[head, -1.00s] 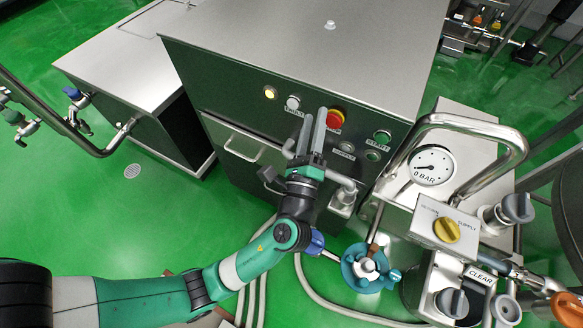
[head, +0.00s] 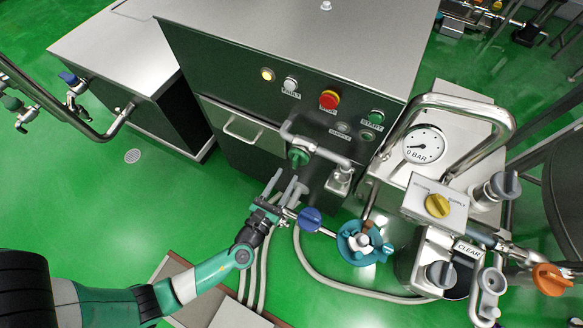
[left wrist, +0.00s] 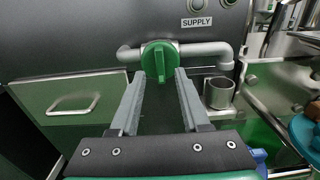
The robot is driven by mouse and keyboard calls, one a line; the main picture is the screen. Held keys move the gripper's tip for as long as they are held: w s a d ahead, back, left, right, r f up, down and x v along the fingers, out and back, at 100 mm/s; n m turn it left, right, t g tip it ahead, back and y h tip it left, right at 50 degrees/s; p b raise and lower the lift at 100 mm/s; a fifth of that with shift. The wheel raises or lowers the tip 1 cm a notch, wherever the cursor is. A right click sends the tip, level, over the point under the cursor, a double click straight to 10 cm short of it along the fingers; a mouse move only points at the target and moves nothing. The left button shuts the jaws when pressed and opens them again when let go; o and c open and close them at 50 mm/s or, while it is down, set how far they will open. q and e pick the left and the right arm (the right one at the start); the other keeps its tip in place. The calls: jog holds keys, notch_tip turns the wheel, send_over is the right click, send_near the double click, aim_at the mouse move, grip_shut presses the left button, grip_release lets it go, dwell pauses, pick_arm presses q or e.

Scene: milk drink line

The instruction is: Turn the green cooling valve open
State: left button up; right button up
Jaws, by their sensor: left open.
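The green valve (head: 299,157) sits on a grey pipe at the front of the dark machine. In the left wrist view the green valve (left wrist: 159,58) has a round body and a handle that stands upright in the picture. My left gripper (head: 283,184) is open and empty, just below and to the left of the valve in the head view. In the left wrist view the open fingers (left wrist: 160,74) point at the valve, with its handle lined up between the tips. The head view shows the fingertips apart from the valve. My right gripper is not in view.
A blue valve knob (head: 309,219) and a teal round part (head: 364,243) are close to the right of my left gripper. The panel has a red button (head: 329,99). Grey hoses (head: 320,284) lie on the green floor.

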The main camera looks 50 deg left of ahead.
aim_at(294, 164)
pick_arm(q)
jog(key=x, duration=0.4)
jog(key=shift+w+a, duration=0.1)
jog(key=shift+w, duration=0.2)
jog(key=shift+c, duration=0.3)
grip_shut()
